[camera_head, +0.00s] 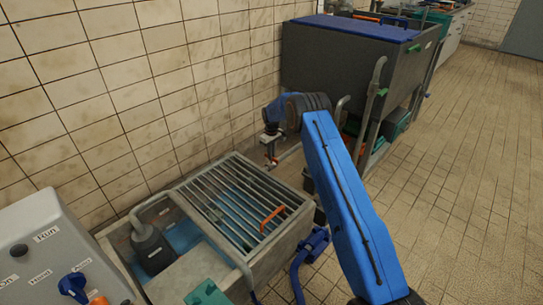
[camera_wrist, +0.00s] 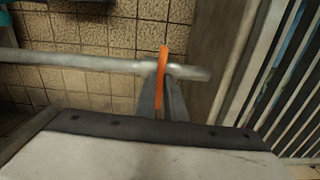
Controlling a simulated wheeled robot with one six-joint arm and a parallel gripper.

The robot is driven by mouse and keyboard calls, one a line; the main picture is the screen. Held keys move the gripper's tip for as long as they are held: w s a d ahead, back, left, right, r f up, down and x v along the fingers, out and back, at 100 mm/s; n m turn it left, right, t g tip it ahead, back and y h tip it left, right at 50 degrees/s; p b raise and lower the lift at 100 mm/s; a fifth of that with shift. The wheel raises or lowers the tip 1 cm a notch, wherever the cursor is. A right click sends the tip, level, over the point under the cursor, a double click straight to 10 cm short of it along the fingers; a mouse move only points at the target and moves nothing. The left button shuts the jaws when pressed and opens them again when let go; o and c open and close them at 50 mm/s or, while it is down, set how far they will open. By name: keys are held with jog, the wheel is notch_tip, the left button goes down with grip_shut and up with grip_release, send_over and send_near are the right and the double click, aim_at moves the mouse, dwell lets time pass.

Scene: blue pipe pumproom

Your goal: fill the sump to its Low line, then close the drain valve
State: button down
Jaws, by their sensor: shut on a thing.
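The concrete sump (camera_head: 226,278) stands at lower centre in the head view, partly under a metal grating. Blue water (camera_head: 183,236) shows in its open left part beside a dark pump (camera_head: 152,248). No Low line can be made out. My gripper (camera_head: 271,162) is beyond the sump's far corner, low by the wall. In the wrist view my gripper (camera_wrist: 162,103) is shut on an upright orange valve lever (camera_wrist: 163,66) at a grey horizontal pipe (camera_wrist: 80,61). The frames do not show whether this is the drain valve. An orange handle (camera_head: 272,217) lies on the grating.
A grey control box (camera_head: 40,255) with a blue knob (camera_head: 73,286) stands at lower left. A large dark tank (camera_head: 335,60) with a blue lid is behind my arm. A grey upright pipe (camera_head: 373,100) stands in front of it. Tiled floor is clear at right.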

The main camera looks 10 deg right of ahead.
jog(key=c, duration=1.8)
grip_release()
jog(key=shift+c, duration=0.2)
notch_tip(320, 180, up, 17)
jog(key=shift+r, duration=0.2)
jog(key=shift+r, duration=0.1)
